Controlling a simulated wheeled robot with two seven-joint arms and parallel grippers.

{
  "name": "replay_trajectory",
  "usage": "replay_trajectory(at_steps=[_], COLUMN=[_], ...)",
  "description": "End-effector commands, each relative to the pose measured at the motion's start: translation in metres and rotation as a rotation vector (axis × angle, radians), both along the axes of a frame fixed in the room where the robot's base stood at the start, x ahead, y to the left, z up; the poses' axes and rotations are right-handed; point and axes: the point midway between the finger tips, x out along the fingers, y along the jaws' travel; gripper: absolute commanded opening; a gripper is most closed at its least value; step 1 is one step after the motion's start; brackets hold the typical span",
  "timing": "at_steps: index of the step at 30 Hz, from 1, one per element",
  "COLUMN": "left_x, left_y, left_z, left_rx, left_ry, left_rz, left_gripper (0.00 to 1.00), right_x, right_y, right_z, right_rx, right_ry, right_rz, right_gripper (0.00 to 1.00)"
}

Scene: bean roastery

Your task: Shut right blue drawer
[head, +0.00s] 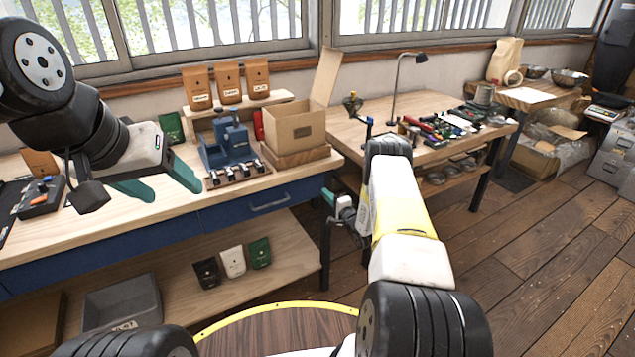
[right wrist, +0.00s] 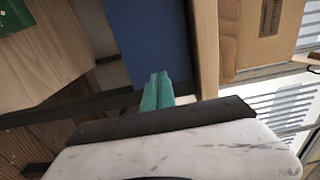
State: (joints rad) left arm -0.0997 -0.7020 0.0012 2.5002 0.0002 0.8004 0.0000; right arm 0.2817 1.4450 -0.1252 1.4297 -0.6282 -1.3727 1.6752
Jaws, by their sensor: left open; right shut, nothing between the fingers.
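The right blue drawer (head: 235,210) is under the right part of the wooden workbench, with a grey bar handle (head: 270,203) on its front. I cannot tell from here whether a small gap remains behind its front. My right gripper (head: 328,196) is shut and empty by the drawer's right end, partly hidden by my own arm. In the right wrist view its teal fingertips (right wrist: 158,78) point at a blue panel (right wrist: 148,35) and overlap its edge; contact is unclear. My left gripper (head: 160,184) is open and empty above the bench's left part.
On the bench stand a blue machine (head: 228,145), an open cardboard box (head: 295,122) and several coffee bags (head: 228,82). A lower shelf (head: 290,245) holds small bags and a grey bin (head: 122,302). A second table (head: 375,110) stands right. Floor at the right is clear.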

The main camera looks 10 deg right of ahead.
Motion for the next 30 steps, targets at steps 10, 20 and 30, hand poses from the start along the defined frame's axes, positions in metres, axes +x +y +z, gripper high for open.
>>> replay_trajectory(at_steps=[10, 20, 30], left_x=[0.000, 0.000, 0.000], left_y=[0.000, 0.000, 0.000], left_z=[0.000, 0.000, 0.000], left_rx=[0.000, 0.000, 0.000], left_ry=[0.002, 0.002, 0.002], left_rz=[0.001, 0.001, 0.001], left_gripper=[0.63, 0.63, 0.63], right_x=[-0.046, -0.081, -0.029], right_y=[-0.015, -0.026, -0.043], right_z=[0.000, 0.002, 0.111], right_rx=[0.003, -0.003, -0.368], right_ry=[0.002, -0.001, 0.069], right_rz=[-0.001, 0.000, -0.055], right_gripper=[0.00, 0.00, 0.00])
